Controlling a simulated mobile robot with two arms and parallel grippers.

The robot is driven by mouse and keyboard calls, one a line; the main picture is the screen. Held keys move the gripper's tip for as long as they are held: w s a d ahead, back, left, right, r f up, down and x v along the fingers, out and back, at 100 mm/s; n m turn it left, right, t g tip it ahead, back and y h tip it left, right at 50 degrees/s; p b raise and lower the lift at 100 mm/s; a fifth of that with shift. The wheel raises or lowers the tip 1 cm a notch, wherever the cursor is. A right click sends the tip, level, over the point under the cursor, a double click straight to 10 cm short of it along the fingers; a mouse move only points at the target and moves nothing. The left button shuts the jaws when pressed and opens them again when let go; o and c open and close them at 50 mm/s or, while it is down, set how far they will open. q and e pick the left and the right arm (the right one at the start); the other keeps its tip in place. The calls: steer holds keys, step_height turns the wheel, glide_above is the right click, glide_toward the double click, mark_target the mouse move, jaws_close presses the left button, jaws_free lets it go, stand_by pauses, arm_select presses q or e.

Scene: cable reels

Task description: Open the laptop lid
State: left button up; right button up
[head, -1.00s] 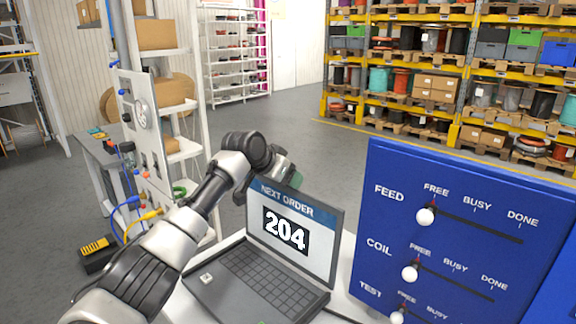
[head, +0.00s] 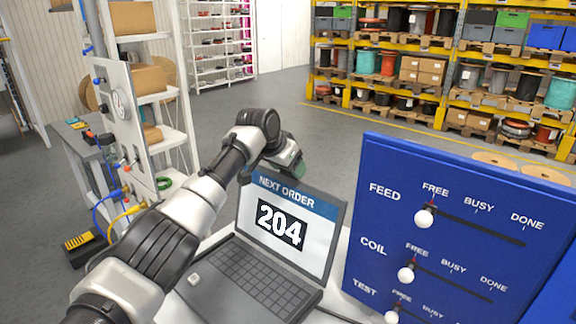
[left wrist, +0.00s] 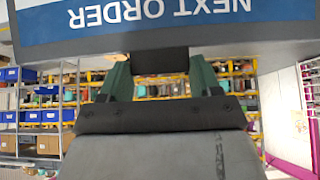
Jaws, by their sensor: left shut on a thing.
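The laptop (head: 250,275) sits on a white table with its lid (head: 303,219) raised. The lit screen reads NEXT ORDER 204. My left gripper (head: 288,170) is at the lid's top edge, partly behind it. In the left wrist view the lid's screen side (left wrist: 240,32) fills the top, upside down. There the two green fingers of my left gripper (left wrist: 160,75) are shut on a dark tab (left wrist: 160,60) at the lid's edge. My right gripper is in neither view.
A blue board (head: 455,225) with white sliders labelled FEED, COIL and TEST stands close to the right of the laptop. A panel with gauges and cables (head: 122,110) stands at the left. Shelves of reels and crates (head: 440,75) are far behind, across open floor.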

arm_select(q)
steer(key=o, duration=1)
steer(key=shift+a, duration=0.1)
steer(key=shift+o, duration=1.4)
steer(key=shift+s+r, duration=0.1)
steer(key=shift+s, duration=0.05)
steer(key=shift+a+r+b, duration=0.1)
steer(key=shift+r+b, duration=0.05)
steer(key=shift+b, duration=0.15)
steer(key=b+v, duration=0.4)
steer(key=v, duration=0.6)
steer(key=shift+s+r+b, duration=0.15)
steer(key=shift+s+b, duration=0.05)
steer(key=shift+b, duration=0.1)
steer(key=shift+a, duration=0.15)
